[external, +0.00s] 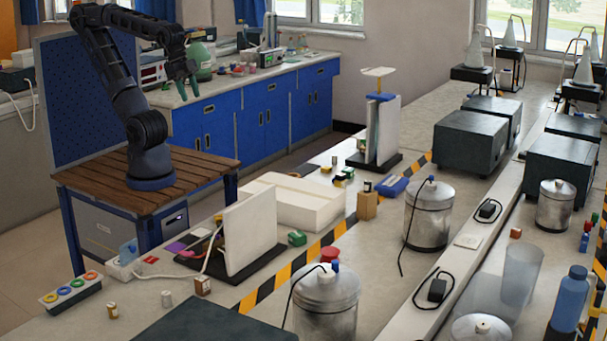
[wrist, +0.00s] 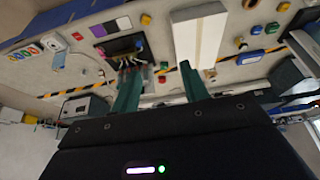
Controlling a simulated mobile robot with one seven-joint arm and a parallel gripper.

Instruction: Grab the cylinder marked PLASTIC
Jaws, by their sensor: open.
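Several small cylinders stand on the long bench, and I cannot read a PLASTIC marking on any of them. In the external view, one with a dark cap (external: 112,310) and a pale one (external: 167,299) stand at the front left. Another small one (external: 367,186) sits on a brown wooden block. Small round items also show in the wrist view, one near the top middle (wrist: 145,19). My gripper (external: 186,88) is raised high, well away from the bench. Its two green fingers (wrist: 160,88) are apart with nothing between them.
A white upright panel (external: 250,228) on a dark base and a white box (external: 295,203) stand on the bench. Metal canisters (external: 428,215), (external: 326,305), a colored-ring box (external: 70,291) and cables crowd it. Striped tape (external: 285,275) crosses the bench. Open air surrounds my gripper.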

